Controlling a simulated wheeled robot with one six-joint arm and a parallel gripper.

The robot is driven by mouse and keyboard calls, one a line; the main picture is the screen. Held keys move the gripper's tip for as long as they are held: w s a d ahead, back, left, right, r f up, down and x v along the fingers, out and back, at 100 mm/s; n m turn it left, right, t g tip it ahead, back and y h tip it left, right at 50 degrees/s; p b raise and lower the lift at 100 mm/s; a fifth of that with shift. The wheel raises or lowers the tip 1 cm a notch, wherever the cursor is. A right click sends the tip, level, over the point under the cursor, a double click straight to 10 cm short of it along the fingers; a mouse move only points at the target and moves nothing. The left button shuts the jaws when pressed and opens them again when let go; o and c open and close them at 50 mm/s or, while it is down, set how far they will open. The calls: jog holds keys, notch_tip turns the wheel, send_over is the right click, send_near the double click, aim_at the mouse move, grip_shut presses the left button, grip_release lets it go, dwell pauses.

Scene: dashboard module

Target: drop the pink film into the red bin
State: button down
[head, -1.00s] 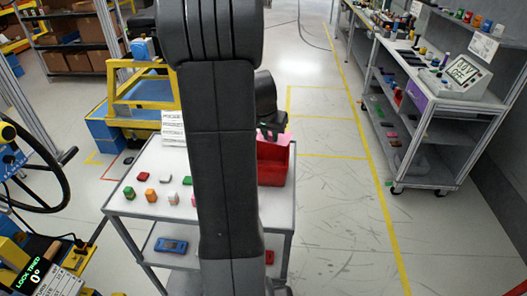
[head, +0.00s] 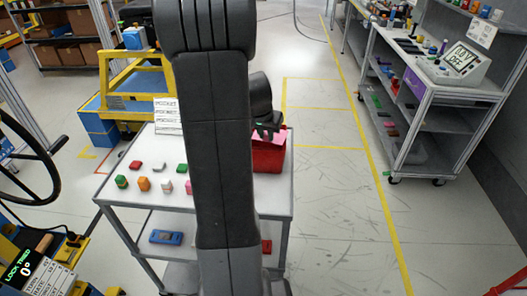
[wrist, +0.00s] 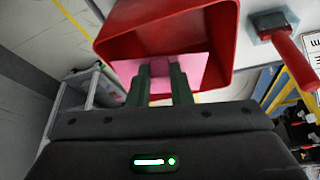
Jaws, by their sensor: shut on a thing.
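The red bin (head: 268,158) stands at the right end of the white cart's top, partly behind my arm. It fills the upper middle of the wrist view, its open side showing (wrist: 222,30). My gripper (wrist: 161,72) is shut on the pink film (wrist: 194,71), a flat pink sheet. In the wrist view the film overlaps the bin's opening near its rim. The film also shows at the bin's top in the head view (head: 279,137). I cannot tell how far inside the bin it is.
The white cart top (head: 150,207) holds several small coloured blocks left of my arm and an upright printed card (head: 167,116). A blue item (head: 166,237) lies on its lower shelf. A grey shelf cart (head: 445,135) stands right; open floor lies between.

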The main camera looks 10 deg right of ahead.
jog(key=c, duration=1.2)
grip_release()
jog(key=shift+c, duration=0.2)
jog(key=b+v, duration=0.1)
jog(key=v, duration=1.3)
jog(key=shift+f, duration=0.15)
jog(key=p+x, duration=0.1)
jog(key=x, duration=1.2)
jog(key=shift+w+d+f, duration=0.1)
jog(key=shift+w+d, duration=0.05)
jog(key=shift+w, duration=0.05)
jog(key=shift+r+p, duration=0.9)
jog(key=shift+r, duration=0.25)
